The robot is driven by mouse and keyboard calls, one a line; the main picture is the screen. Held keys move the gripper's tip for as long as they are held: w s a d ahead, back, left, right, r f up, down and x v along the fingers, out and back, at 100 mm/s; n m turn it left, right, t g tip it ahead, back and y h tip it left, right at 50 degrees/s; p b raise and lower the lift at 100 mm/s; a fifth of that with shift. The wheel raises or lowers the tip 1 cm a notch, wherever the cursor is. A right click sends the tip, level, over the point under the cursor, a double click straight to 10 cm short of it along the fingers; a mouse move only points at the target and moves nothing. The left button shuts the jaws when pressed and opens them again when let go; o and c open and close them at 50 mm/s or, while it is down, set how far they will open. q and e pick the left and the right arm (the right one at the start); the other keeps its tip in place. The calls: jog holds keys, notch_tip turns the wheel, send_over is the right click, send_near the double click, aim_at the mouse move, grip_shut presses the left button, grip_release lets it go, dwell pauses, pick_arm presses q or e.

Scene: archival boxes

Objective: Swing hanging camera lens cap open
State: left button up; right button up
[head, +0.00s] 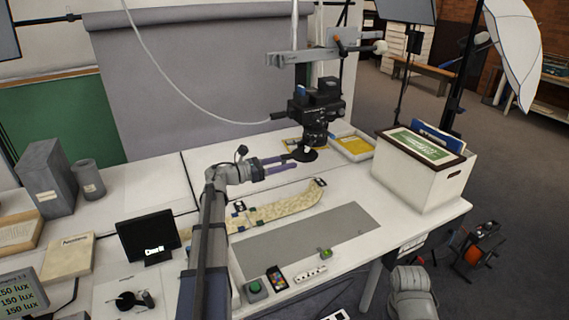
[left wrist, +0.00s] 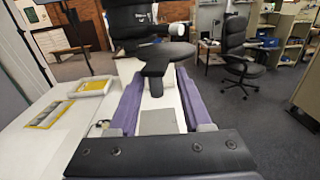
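A black camera (head: 318,103) hangs lens-down from a metal arm over the table. Its dark, round lens cap (head: 305,155) shows at the lower end of the lens; I cannot tell how far it stands from the lens. My right gripper is not in view.
Below are a grey mat (head: 300,240) and a beige strip (head: 285,210). A white file box (head: 425,172) stands at the right table edge. A white cable loops in front of the grey backdrop (head: 190,80).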

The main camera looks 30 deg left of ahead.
pick_arm(q)
jog(key=shift+a, duration=0.1)
jog(key=v, duration=0.7)
jog(key=shift+s+a, duration=0.2)
jog(key=shift+s, duration=0.1)
dwell(0.4)
